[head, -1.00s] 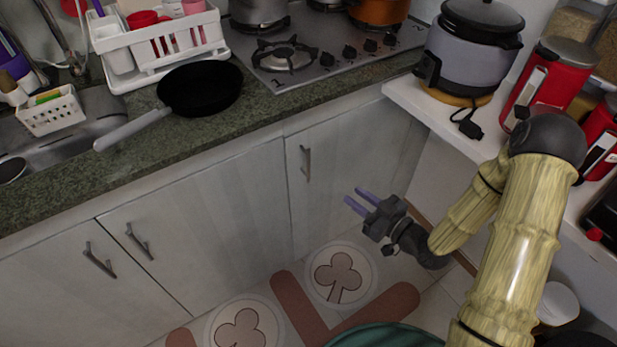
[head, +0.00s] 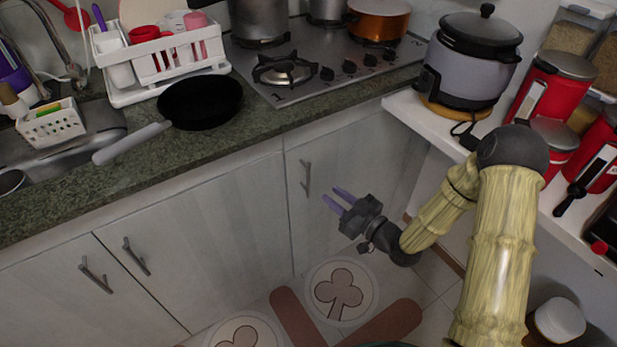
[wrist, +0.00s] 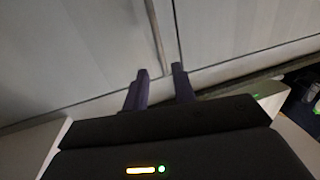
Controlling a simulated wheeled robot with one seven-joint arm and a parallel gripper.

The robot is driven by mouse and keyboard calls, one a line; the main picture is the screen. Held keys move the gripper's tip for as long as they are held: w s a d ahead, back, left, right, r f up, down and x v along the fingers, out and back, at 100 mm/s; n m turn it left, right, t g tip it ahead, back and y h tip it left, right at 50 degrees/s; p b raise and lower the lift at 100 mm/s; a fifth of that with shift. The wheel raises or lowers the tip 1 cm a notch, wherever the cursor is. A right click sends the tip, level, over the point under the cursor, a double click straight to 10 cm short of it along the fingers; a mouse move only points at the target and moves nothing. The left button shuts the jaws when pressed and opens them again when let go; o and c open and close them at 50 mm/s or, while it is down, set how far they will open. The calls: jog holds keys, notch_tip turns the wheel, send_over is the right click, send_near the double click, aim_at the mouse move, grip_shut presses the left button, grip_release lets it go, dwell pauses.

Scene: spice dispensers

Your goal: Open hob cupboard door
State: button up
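The hob cupboard door (head: 355,165) is a pale grey panel below the hob (head: 325,65), and it looks shut. Its vertical grey handle (head: 306,178) is near the door's left edge. My gripper (head: 332,200) is in front of the door, a little right of and below the handle in the head view. Its two purple fingers are apart with nothing between them. In the wrist view the fingers (wrist: 158,85) point at the pale cupboard fronts and a vertical gap between panels.
Another cupboard door (head: 200,230) with its own handle (head: 136,256) is to the left. A white shelf (head: 420,115) bearing a rice cooker (head: 470,60) is at the right. A black pan (head: 200,102) lies on the counter. Round-patterned mats cover the floor.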

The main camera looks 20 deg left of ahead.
aim_at(308, 190)
jog(key=x, duration=1)
jog(key=shift+a+b, duration=0.1)
jog(key=shift+b, duration=0.2)
grip_shut()
